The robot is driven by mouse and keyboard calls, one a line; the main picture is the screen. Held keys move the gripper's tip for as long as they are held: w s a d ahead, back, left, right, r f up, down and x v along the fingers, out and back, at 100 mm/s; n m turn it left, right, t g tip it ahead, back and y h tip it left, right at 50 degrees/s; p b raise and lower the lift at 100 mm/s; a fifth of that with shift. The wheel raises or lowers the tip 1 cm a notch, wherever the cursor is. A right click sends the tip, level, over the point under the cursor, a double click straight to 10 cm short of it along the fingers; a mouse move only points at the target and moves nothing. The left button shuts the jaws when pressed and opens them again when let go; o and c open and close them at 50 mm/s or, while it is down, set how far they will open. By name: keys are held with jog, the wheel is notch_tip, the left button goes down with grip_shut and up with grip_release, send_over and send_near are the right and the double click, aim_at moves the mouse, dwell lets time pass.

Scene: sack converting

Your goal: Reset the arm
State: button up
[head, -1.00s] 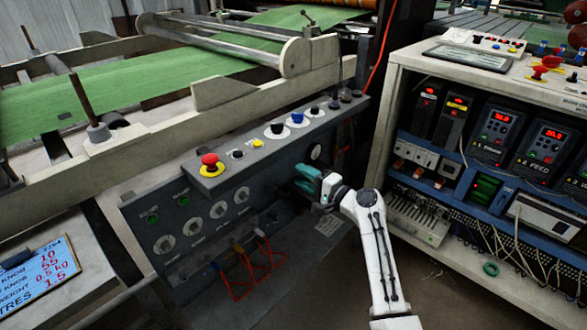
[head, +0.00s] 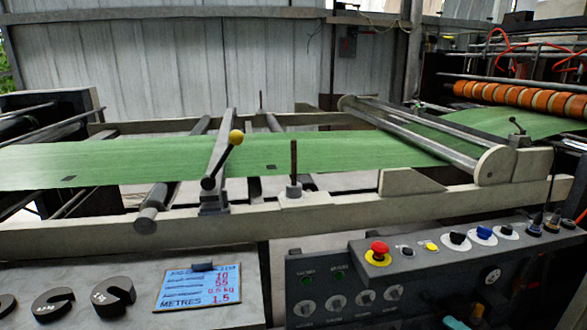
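My gripper (head: 456,322) shows only as a small teal piece at the bottom edge of the head view, in front of the dark control panel (head: 340,270). The rest of it and nearly all of my arm are cut off below the picture. Whether its fingers are open or shut, or hold anything, cannot be seen.
The panel's top ledge carries a red mushroom button (head: 378,250) on yellow, and blue and black knobs. A green web (head: 330,152) runs over rollers behind. A yellow-knobbed lever (head: 236,137) stands left of centre. Slotted weights (head: 113,297) and a sign (head: 198,288) lie on the left shelf.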

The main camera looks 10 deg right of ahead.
jog(key=s+a+f+n+g+y, duration=0.1)
jog(key=s+a+f+n+g, duration=0.35)
jog(key=s+a+f, duration=0.35)
jog(key=s+a+f+n+g+h, duration=0.15)
jog(key=s+a+n+g, duration=0.3)
jog(key=s, duration=0.65)
jog(key=s+a+f+n+g+h, duration=0.1)
jog(key=s+a+n+g+h, duration=0.25)
jog(key=s, duration=0.85)
notch_tip(320, 180, up, 19)
jog(key=s+n+g+y+p, duration=0.1)
jog(key=g+p, duration=0.1)
jog(key=p, duration=1.7)
jog(key=shift+s+d+r, duration=0.15)
jog(key=shift+d+r, duration=0.05)
jog(key=shift+d, duration=0.25)
jog(key=shift+f, duration=0.1)
